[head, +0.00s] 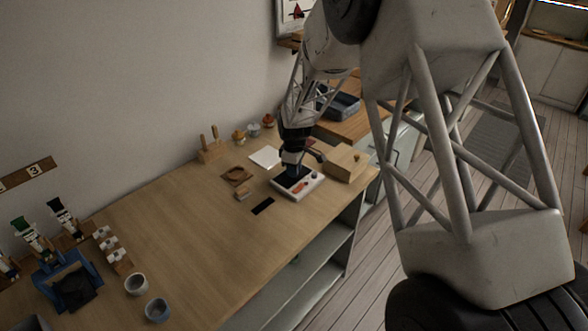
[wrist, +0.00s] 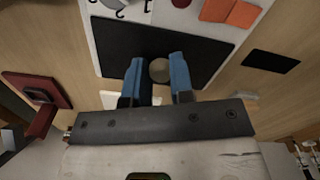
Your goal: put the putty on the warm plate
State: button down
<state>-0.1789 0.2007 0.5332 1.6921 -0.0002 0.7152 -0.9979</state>
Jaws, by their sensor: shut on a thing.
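The warm plate (head: 312,184) is a white unit with a black pad and red and orange marks. It lies on the wooden bench under my gripper (head: 293,172). In the wrist view, the black pad (wrist: 120,45) fills the space below my gripper (wrist: 157,66). The putty (wrist: 159,71) is a small round grey-tan lump. My two blue fingers are shut on it, over the pad. I cannot tell whether the putty touches the pad. In the head view the putty is hidden by my gripper.
A wooden box (head: 346,162) stands close right of the plate. A small wooden block (head: 242,194), a black strip (head: 262,206), a brown dish (head: 236,175) and a white sheet (head: 266,157) lie around it. Two cups (head: 157,309) stand farther left. The middle of the bench is clear.

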jog(key=shift+f, duration=0.1)
jog(key=c, duration=1)
grip_release()
jog(key=shift+r, duration=6.15)
